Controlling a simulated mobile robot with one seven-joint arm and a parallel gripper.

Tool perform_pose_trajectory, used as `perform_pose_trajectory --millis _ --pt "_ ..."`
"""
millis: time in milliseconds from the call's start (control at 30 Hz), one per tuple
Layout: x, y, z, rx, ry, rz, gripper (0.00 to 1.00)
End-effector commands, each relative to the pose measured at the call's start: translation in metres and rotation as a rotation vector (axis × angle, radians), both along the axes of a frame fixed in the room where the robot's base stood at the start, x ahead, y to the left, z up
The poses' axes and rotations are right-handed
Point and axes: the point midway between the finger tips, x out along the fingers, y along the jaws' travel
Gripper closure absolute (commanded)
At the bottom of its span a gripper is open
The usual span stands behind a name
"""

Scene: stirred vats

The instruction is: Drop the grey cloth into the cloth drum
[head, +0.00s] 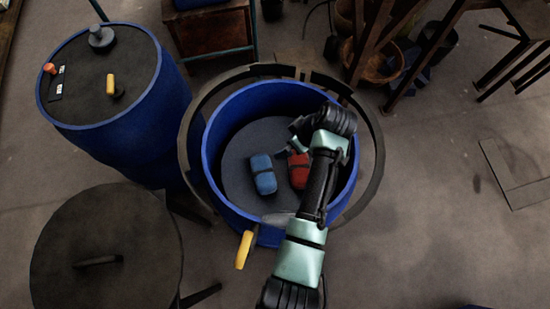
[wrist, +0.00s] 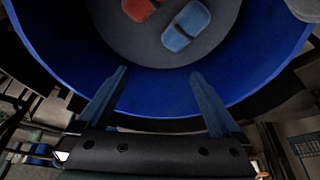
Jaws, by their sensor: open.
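An open blue drum (head: 214,130) stands in the middle of the head view. Inside it a blue rounded bundle (head: 263,174) and a red one (head: 299,170) lie on its dark floor; the wrist view shows the blue bundle (wrist: 185,26) and the red bundle (wrist: 140,8) too. A small grey patch (head: 279,218) shows at the drum's near rim beside my arm; a grey rounded shape (wrist: 304,8) shows at the wrist view's upper right corner. I cannot tell whether either is the grey cloth. My gripper (wrist: 160,77) is open and empty over the drum's far side.
A closed blue drum (head: 130,110) with a grey knob and yellow handle stands at the left. A dark round top (head: 105,250) is below it. A dark ring (head: 190,125) surrounds the open drum, with a yellow handle (head: 245,248) in front.

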Motion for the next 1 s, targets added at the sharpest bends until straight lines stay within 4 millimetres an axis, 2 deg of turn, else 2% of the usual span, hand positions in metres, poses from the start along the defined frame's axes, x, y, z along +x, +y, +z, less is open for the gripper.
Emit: perform_pose_trajectory --millis 33,100,500,633,767,1000 --pt "-0.001 0.0 0.008 -0.016 0.013 0.002 0.0" --pt "-0.001 -0.001 0.01 -0.036 0.028 0.001 0.0" --pt "-0.002 -0.003 0.01 -0.055 0.042 0.0 0.0" --pt "-0.003 -0.005 0.016 -0.055 0.041 -0.001 0.0" --pt "-0.006 -0.009 0.032 -0.055 0.039 -0.001 0.0" --pt "-0.015 -0.021 0.082 -0.055 0.037 -0.003 0.0"
